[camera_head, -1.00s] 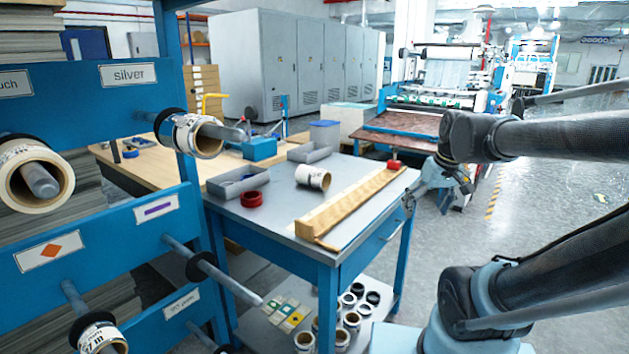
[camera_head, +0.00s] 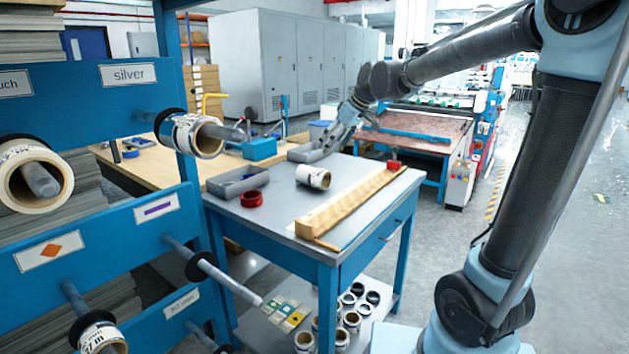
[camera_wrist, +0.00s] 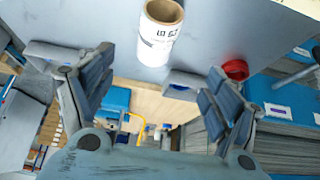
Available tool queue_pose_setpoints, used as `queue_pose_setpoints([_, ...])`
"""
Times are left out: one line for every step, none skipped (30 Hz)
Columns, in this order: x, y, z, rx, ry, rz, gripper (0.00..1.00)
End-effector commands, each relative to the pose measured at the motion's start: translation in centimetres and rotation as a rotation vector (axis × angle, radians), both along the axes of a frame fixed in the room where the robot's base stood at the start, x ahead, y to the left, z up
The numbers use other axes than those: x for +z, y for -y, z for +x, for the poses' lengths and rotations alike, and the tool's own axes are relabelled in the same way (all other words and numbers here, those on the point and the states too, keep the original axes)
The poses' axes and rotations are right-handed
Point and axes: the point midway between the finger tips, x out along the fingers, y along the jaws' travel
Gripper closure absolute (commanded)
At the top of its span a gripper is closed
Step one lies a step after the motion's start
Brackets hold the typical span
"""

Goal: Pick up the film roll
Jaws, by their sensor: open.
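The film roll (camera_head: 313,177), white with dark print and a brown core, lies on its side on the grey-topped blue table (camera_head: 275,212). In the wrist view the same roll (camera_wrist: 158,40) is beyond the fingertips, near the top middle, with its open end showing. My gripper (camera_head: 326,143) is above the table's far side, behind and above the roll. In the wrist view my gripper (camera_wrist: 160,72) has its two fingers spread wide with nothing between them. It does not touch the roll.
A red ring (camera_head: 251,199) and a grey tray (camera_head: 238,184) are left of the roll; another tray (camera_head: 310,154) is behind it. A long wooden bar (camera_head: 350,205) lies to the right. A blue rack (camera_head: 95,150) with rolls on pegs stands at left.

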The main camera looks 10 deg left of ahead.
Motion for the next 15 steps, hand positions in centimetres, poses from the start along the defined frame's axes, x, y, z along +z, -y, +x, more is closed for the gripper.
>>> queue_pose_setpoints([-0.4, -0.4, 0.1, 0.002, 0.001, 0.001, 0.18])
queue_pose_setpoints([-0.7, -0.6, 0.2, 0.003, 0.001, 0.001, 0.18])
queue_pose_setpoints([-1.2, -0.9, 0.4, 0.002, 0.001, 0.001, 0.18])
queue_pose_setpoints([-1.7, -1.1, 0.5, 0.002, 0.001, 0.001, 0.18])
queue_pose_setpoints([-2.1, -1.4, 0.6, 0.002, 0.001, 0.001, 0.18])
queue_pose_setpoints([-2.7, -1.7, 0.7, 0.002, 0.001, 0.001, 0.18])
queue_pose_setpoints([-3.1, -2.0, 0.8, 0.002, 0.001, 0.001, 0.18])
queue_pose_setpoints([-3.5, -2.2, 0.9, 0.003, 0.000, 0.001, 0.18])
queue_pose_setpoints([-4.1, -2.5, 1.0, 0.003, 0.000, 0.001, 0.18])
queue_pose_setpoints([-4.5, -2.8, 1.1, 0.002, -0.001, 0.000, 0.18])
queue_pose_setpoints([-4.9, -3.0, 1.2, 0.002, -0.001, 0.000, 0.18])
queue_pose_setpoints([-5.5, -3.3, 1.4, 0.001, 0.000, 0.000, 0.18])
queue_pose_setpoints([-5.9, -3.6, 1.5, 0.001, 0.000, 0.000, 0.18])
queue_pose_setpoints([-6.3, -3.8, 1.6, 0.001, 0.000, 0.000, 0.18])
queue_pose_setpoints([-6.8, -4.1, 1.7, 0.001, 0.000, 0.000, 0.18])
